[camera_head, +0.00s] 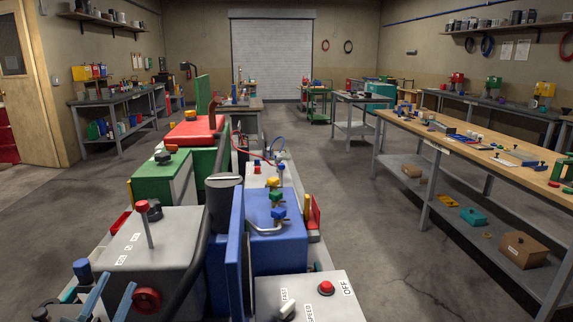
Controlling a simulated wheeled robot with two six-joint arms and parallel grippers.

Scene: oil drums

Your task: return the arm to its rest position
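At the bottom left, two blue-grey bars stand side by side with a gap between them, close to the grey box with the red-knobbed lever (143,225). They may be the fingers of my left gripper (110,299), but I cannot tell for sure. Their lower ends are cut off by the picture's edge. I see nothing held between them. I cannot make out a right gripper. A dark upright cylinder with a grey top (223,182) stands near the middle, beside a blue panel (236,245).
A crowded row of equipment fills the near middle, with a blue box (280,245), a switch box (325,300) and a green box (163,181). A long wooden-topped bench (470,150) runs along the right. Open floor (400,255) lies between. A roller door (272,60) closes the back.

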